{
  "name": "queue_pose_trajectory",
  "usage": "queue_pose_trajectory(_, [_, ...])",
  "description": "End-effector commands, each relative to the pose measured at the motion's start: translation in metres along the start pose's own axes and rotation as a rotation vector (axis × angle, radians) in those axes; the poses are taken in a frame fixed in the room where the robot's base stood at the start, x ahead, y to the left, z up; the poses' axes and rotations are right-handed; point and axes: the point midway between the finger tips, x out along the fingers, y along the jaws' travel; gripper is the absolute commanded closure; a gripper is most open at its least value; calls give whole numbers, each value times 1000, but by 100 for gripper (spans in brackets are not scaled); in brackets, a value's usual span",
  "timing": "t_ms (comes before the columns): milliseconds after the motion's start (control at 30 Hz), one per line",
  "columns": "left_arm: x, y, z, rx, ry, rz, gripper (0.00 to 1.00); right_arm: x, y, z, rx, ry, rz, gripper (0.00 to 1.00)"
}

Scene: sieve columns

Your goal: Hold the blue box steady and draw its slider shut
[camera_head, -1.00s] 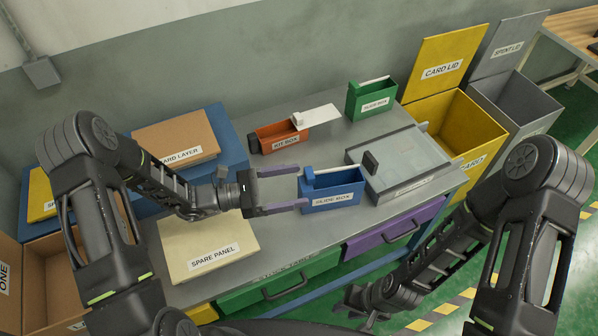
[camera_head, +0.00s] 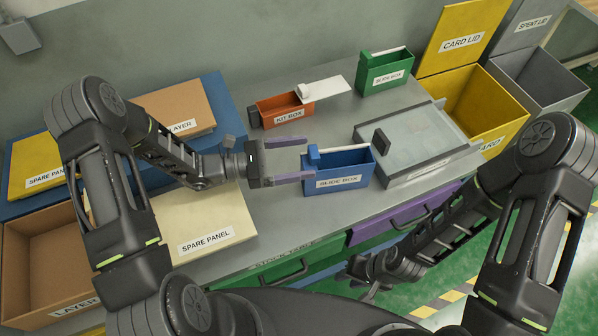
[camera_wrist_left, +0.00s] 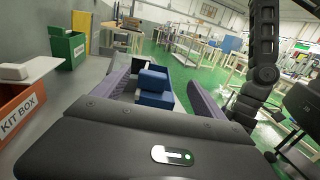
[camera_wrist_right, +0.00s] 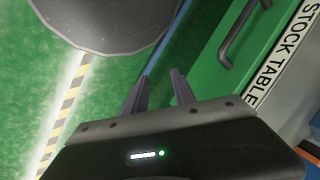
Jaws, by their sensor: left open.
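The blue box (camera_head: 338,178) stands upright on the grey table, its label facing me. A pale strip (camera_head: 346,149) runs along its top, with a blue block (camera_head: 313,153) at the left end. How far its slider is out I cannot tell. My left gripper (camera_head: 308,158) is open at the box's left end, its fingers pointing right. In the left wrist view the blue block (camera_wrist_left: 154,84) appears between the spread fingers (camera_wrist_left: 163,75); contact cannot be made out. My right gripper (camera_head: 368,284) is low in front of the table, empty, its fingers (camera_wrist_right: 159,84) apart.
An orange kit box (camera_head: 283,111) with a white panel (camera_head: 325,88) and a green box (camera_head: 386,70) stand behind. A grey case (camera_head: 425,140) with a dark block is close on the right. A spare panel (camera_head: 205,222) lies front left. Drawer handles (camera_head: 405,222) project from the front.

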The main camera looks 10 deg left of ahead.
Motion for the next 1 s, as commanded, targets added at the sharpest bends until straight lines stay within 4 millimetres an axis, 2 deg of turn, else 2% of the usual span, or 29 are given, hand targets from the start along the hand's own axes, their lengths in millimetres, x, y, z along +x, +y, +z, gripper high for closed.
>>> queue_pose_trajectory(33, [0,0,-17,0,0,0,18,15,5,-1,-2,2,-3,69])
queue_pose_trajectory(100, [0,0,-27,0,0,0,18,24,7,-1,-3,4,-5,69])
queue_pose_trajectory(300, [0,0,-42,0,0,0,18,37,11,-3,-7,10,-11,69])
queue_pose_trajectory(567, [0,0,-40,0,0,0,18,35,10,-3,-8,11,-12,69])
queue_pose_trajectory(667, [0,0,-40,0,0,0,18,35,10,-4,-8,11,-11,64])
queue_pose_trajectory(767, [0,0,-40,0,0,0,18,32,10,-9,-9,19,-11,64])
queue_pose_trajectory(867, [0,0,-40,0,0,0,18,24,10,-22,-10,38,-12,64])
queue_pose_trajectory(1000, [0,0,-40,0,0,0,18,1,12,-55,-18,90,-11,64])
